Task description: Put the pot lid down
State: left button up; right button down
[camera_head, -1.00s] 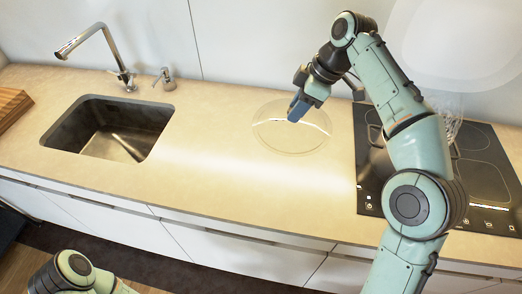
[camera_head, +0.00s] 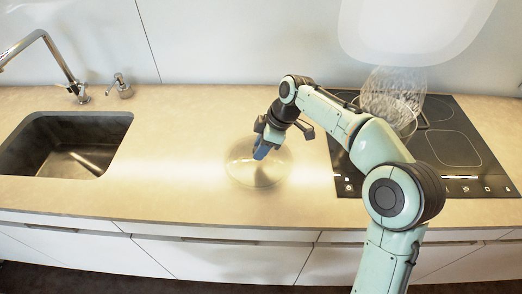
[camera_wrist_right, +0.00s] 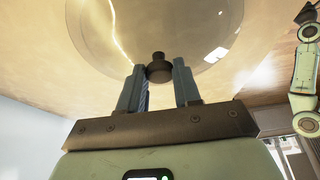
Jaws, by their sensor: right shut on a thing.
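The pot lid (camera_head: 258,174) is a clear round glass disc with a dark knob. In the head view it is at the counter, between sink and hob; I cannot tell if it touches the surface. My right gripper (camera_head: 262,153) is above it, tilted down at its middle. In the right wrist view the lid (camera_wrist_right: 110,35) fills the upper middle, and its knob (camera_wrist_right: 158,68) sits between the fingertips of my right gripper (camera_wrist_right: 159,83), which is shut on it. My left gripper is not seen.
The beige counter (camera_head: 190,160) is clear around the lid. A sink (camera_head: 70,150) with a tap (camera_head: 60,62) and soap dispenser (camera_head: 122,86) is at the left. A black hob (camera_head: 450,150) with a transparent pot (camera_head: 392,98) is at the right.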

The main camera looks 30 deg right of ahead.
jog(key=shift+f, duration=0.55)
jog(key=c, duration=0.8)
grip_release()
jog(key=shift+f, duration=0.15)
jog(key=shift+r, duration=0.25)
jog(key=p+v, duration=0.2)
jog(key=v, duration=0.9)
jog(key=shift+s+d+r, duration=0.15)
jog(key=shift+s+r, duration=0.05)
jog(key=shift+r, duration=0.15)
jog(key=shift+f, duration=0.1)
